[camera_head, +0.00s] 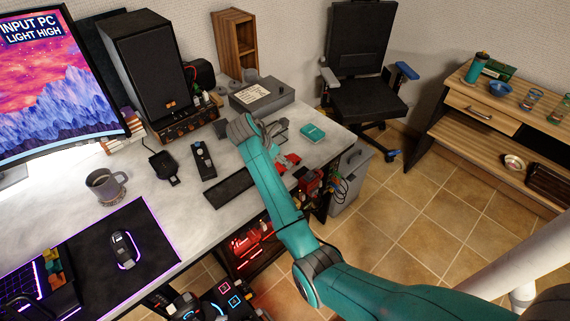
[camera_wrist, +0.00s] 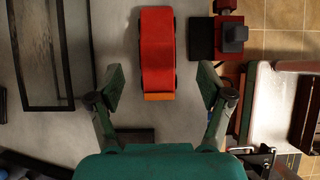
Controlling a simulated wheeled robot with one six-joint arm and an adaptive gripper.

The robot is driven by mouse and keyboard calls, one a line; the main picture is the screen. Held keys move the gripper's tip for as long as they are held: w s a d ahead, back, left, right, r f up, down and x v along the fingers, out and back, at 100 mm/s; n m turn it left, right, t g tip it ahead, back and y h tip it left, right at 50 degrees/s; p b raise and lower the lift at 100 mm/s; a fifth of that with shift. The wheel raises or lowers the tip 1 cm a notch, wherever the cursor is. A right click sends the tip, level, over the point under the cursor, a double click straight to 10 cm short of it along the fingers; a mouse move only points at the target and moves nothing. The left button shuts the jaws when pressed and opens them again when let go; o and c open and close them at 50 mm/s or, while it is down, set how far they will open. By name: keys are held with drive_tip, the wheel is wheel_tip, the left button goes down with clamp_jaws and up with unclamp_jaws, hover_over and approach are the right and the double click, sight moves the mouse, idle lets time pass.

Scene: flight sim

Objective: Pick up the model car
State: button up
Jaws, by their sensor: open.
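A red model car (camera_wrist: 157,50) with an orange end and dark wheels lies on the grey desk top in the wrist view. My gripper (camera_wrist: 161,85) is open and empty, with one finger to each side of the car's near end. The fingers do not touch the car. In the head view a small red shape, probably the car (camera_head: 291,159), shows on the desk beside my teal arm. My gripper is mostly hidden behind the arm there.
A dark frame-like object (camera_wrist: 45,55) lies left of the car, and a dark block with red parts (camera_wrist: 234,36) is to its right. The desk edge and tiled floor (camera_wrist: 285,25) are on the right. A grey box (camera_head: 262,98) and a teal box (camera_head: 312,133) stand on the desk near my arm.

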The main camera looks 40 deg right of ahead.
drive_tip(key=shift+x, duration=2.75)
drive_tip(key=shift+w, duration=0.15)
